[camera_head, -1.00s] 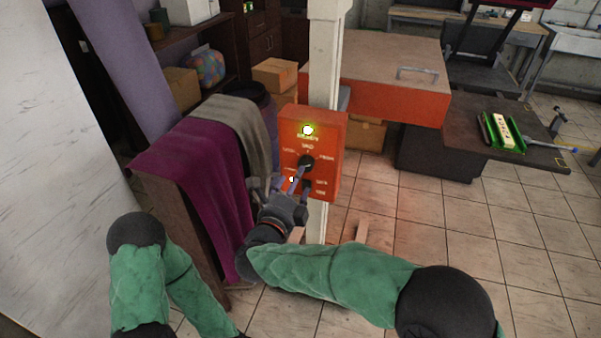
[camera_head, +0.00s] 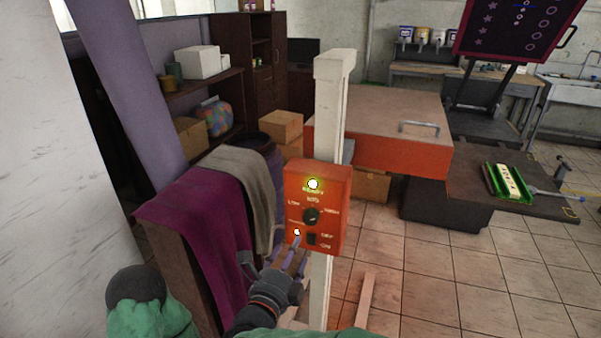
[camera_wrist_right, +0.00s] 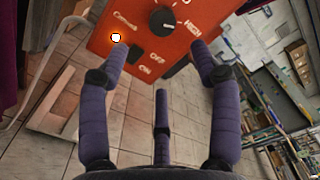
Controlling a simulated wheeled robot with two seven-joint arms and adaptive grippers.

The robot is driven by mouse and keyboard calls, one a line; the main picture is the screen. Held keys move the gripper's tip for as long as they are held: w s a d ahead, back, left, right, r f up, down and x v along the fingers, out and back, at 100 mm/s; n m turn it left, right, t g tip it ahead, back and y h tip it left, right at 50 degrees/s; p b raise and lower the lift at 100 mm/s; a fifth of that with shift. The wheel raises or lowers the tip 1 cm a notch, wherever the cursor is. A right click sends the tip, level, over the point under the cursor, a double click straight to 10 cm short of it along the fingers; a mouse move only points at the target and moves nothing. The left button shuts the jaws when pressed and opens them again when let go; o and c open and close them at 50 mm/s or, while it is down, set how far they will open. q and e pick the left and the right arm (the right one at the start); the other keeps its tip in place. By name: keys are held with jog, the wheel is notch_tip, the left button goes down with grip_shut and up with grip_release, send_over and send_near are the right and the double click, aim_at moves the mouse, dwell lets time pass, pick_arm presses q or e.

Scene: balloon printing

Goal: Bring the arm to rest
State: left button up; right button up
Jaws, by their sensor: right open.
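My right gripper (camera_head: 272,262) is open and empty in the head view, just below and in front of an orange control box (camera_head: 330,205) on a white post. In the right wrist view, its spread fingers (camera_wrist_right: 160,75) have the box (camera_wrist_right: 190,25) beyond their tips. I cannot tell whether a fingertip touches it. The box has a black knob (camera_head: 311,216), a black ON/OFF switch (camera_head: 311,239), a lit lamp at its top (camera_head: 313,184) and a small lit light lower left (camera_head: 297,232). Part of my left arm shows at lower left, but its gripper is out of view.
A rack with a magenta cloth (camera_head: 195,225) and a grey cloth (camera_head: 240,185) stands close left of my right gripper. The white post (camera_head: 327,110) carries the box. An orange-sided table (camera_head: 400,155) is behind it. Open tiled floor (camera_head: 450,270) lies to the right.

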jog(key=w+d+f+n+g+y+p, duration=0.1)
jog(key=w+d+f+n+y, duration=0.1)
jog(key=w+f+n, duration=0.3)
jog(key=w+d+f+n+g+y+p, duration=0.1)
jog(key=d+f+n, duration=0.15)
jog(key=f, duration=0.35)
jog(key=s+d+f+n+g+y+p, duration=0.1)
jog(key=s+d+f+n+g, duration=0.15)
jog(key=f, duration=0.35)
jog(key=s+d+f+n+g+y+p, duration=0.1)
jog(key=s+f+n+g, duration=0.15)
jog(key=f, duration=0.35)
jog(key=s+d+f+n+g+y+p, duration=0.1)
jog(key=d+f+n+y, duration=0.15)
jog(key=f, duration=0.35)
jog(key=s+d+f+n+g+y+p, duration=0.1)
jog(key=s+f+n+g, duration=0.2)
jog(key=s, duration=0.8)
jog(key=s+d+f+n+g+y+p, duration=0.1)
jog(key=s+d+f+n+g, duration=0.1)
jog(key=s+f+n+g, duration=0.2)
jog(key=s+f+g, duration=0.1)
jog(key=s+f, duration=0.2)
jog(key=s, duration=0.5)
jog(key=shift+f+n+g, duration=0.2)
jog(key=shift+n+g, duration=0.1)
jog(key=shift+g, duration=0.1)
